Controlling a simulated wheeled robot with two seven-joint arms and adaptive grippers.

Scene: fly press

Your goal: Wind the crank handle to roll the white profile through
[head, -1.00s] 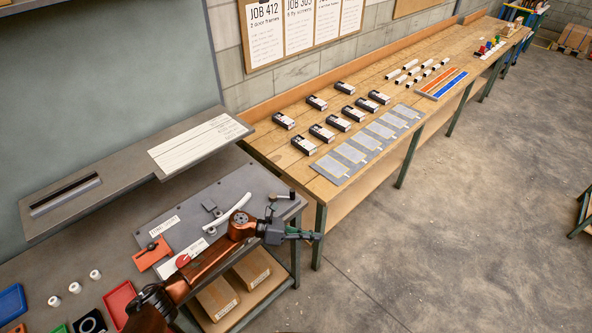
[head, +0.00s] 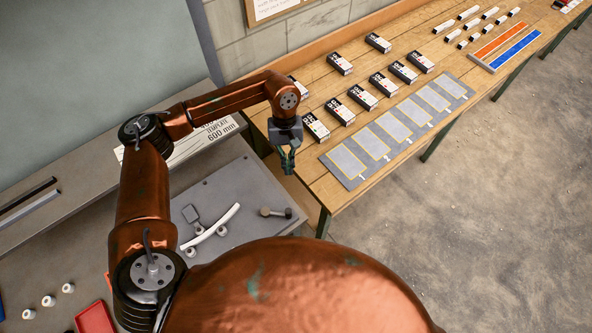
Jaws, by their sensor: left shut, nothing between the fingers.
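The white profile (head: 212,227) is a curved strip lying across the small rollers (head: 221,230) on the grey bender plate, left of the crank. The crank handle (head: 273,212) is a short dark arm with a round brownish end, near the plate's right edge. My left gripper (head: 287,160) is shut and empty, pointing down. It appears above and beyond the crank handle, apart from it, near the gap between the grey bench and the wooden bench. My right gripper is not in view. My own copper arm hides the near part of the plate.
A grey raised shelf (head: 75,192) runs behind the plate. The wooden bench (head: 300,88) at the right carries black-and-white boxes (head: 361,97) and grey mats (head: 347,162). A red tray (head: 95,318) and white rollers (head: 48,300) sit at lower left. The floor at right is clear.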

